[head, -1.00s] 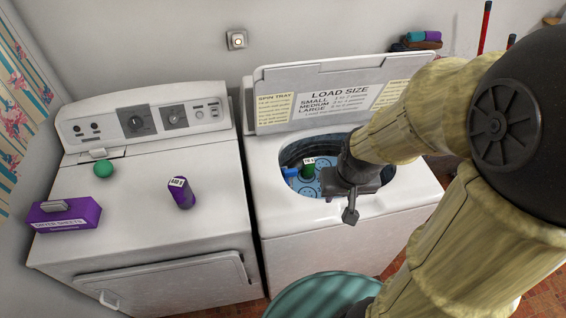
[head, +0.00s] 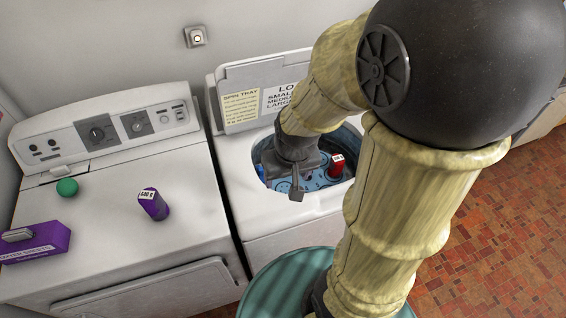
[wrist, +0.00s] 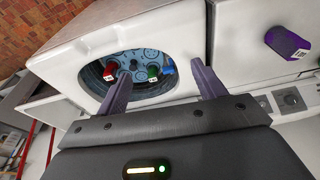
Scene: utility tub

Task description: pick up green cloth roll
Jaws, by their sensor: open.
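The green cloth roll (wrist: 153,72) stands inside the open washer tub (wrist: 92,74), seen in the wrist view between my two fingers. A white label shows on it. My gripper (wrist: 160,78) is open and empty, with its fingers apart from the roll. In the head view my gripper (head: 297,191) is over the tub opening and hides the green roll. A red roll (head: 337,166) with a white label stands in the tub to the right of my gripper. It also shows in the wrist view (wrist: 110,70), left of the green roll.
A blue item (wrist: 169,66) is in the tub close beside the green roll. The tub's rim and raised lid (head: 240,103) bound the opening. On the dryer at left are a purple roll (head: 154,205), a green ball (head: 67,187) and a purple box (head: 36,243).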

